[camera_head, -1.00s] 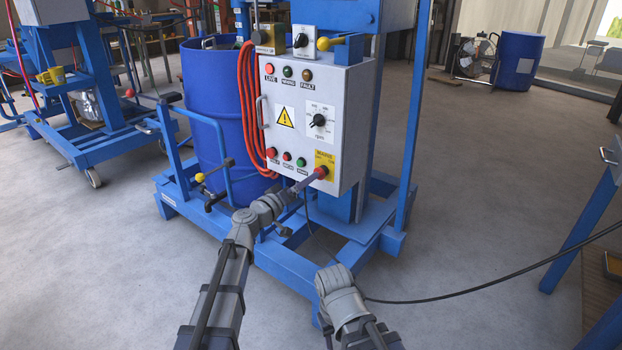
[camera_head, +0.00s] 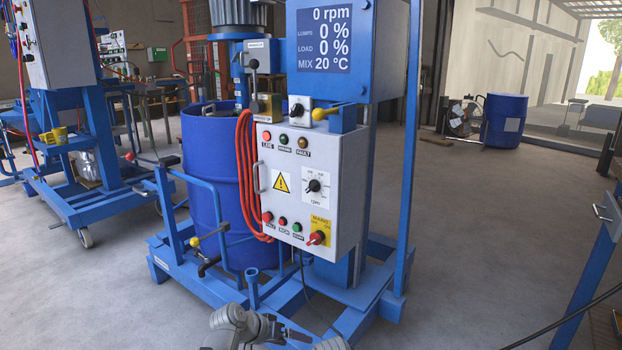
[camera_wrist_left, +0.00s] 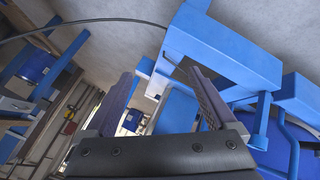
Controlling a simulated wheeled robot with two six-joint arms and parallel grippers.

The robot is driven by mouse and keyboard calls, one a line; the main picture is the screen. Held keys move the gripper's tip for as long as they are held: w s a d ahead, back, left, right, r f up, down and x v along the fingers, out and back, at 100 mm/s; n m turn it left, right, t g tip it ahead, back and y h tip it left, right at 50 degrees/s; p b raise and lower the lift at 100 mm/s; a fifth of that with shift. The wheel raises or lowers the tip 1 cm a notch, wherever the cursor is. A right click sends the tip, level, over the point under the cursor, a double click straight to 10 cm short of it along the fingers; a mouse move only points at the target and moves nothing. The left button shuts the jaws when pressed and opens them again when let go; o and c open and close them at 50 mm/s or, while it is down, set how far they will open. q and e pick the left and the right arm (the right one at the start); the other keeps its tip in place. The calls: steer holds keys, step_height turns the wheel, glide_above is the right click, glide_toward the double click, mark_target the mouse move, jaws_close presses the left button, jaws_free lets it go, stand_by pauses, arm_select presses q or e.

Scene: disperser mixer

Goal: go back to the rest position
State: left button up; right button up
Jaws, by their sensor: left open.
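My left gripper (camera_head: 298,335) is low in the head view, in front of the mixer's blue base frame and below the control panel (camera_head: 306,190). In the left wrist view its two dark fingers (camera_wrist_left: 160,80) stand apart with nothing held between them. The red mains switch (camera_head: 316,238) on its yellow plate is at the panel's lower right, clear of the gripper. A small part of my right arm shows at the bottom edge; its gripper is not seen.
A blue drum (camera_head: 215,180) stands on the mixer frame (camera_head: 345,318) at left. The display (camera_head: 325,40) above reads 0 rpm and 20 °C. A black cable (camera_head: 560,316) crosses at lower right. Open floor (camera_head: 480,230) lies to the right.

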arm_select(q)
steer(key=s+a+f+n+g+y, duration=0.2)
steer(key=s+a+f+g+y, duration=0.35)
steer(key=s+a, duration=0.65)
steer(key=s+d+r+m+y+p, duration=0.35)
steer(key=s+d+r+p, duration=0.25)
steer(key=d+r+p, duration=0.55)
step_height(320, 180, up, 36)
steer(key=h+p, duration=0.1)
steer(key=p, duration=3.5)
steer(key=shift+r+p, duration=0.25)
steer(key=shift+p, duration=0.15)
steer(key=shift+a, duration=0.1)
